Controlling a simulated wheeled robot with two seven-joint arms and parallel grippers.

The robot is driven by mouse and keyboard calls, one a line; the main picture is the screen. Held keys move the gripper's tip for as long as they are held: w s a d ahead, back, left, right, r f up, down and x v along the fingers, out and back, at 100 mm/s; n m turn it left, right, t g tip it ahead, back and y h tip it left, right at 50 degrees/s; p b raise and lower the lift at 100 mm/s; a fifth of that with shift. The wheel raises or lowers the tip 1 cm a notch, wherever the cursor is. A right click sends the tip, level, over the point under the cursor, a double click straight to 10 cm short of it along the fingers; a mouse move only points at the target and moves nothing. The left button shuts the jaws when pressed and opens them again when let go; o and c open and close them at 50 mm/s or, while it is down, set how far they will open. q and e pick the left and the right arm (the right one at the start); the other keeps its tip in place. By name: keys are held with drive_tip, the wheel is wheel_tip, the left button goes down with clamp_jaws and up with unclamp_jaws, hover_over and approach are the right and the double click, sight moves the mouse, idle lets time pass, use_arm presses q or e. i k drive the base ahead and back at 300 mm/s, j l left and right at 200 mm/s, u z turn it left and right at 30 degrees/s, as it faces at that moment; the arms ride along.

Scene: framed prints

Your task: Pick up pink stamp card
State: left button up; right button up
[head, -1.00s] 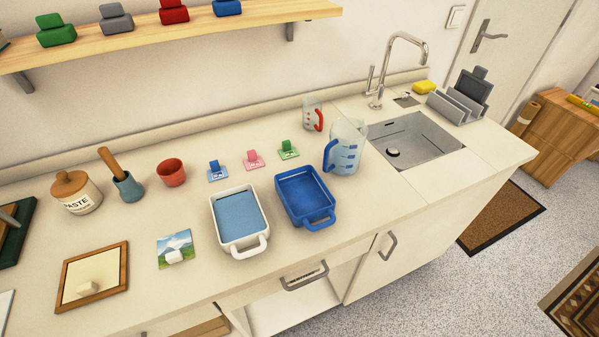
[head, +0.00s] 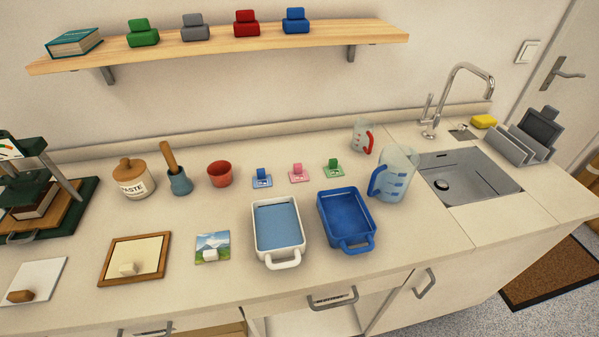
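The pink stamp card (head: 300,174) lies on the counter in the head view, with a small pink block standing on it. It sits between a blue stamp card (head: 262,178) on its left and a green stamp card (head: 334,168) on its right. All three lie behind the white tray and the blue tray. Neither of my grippers shows in the head view.
A white tray (head: 258,237) holding blue liquid and a blue tray (head: 366,232) stand in front of the cards. A measuring jug (head: 400,172) stands right of them, before the sink (head: 480,178). A red cup (head: 219,174) stands left. A shelf (head: 200,46) hangs above.

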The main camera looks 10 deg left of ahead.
sight(298, 174)
drive_tip(key=i+l+u, duration=0.1)
drive_tip(key=l, duration=0.6)
drive_tip(key=l+u, duration=0.1)
drive_tip(key=l, duration=0.55)
drive_tip(key=i, duration=0.05)
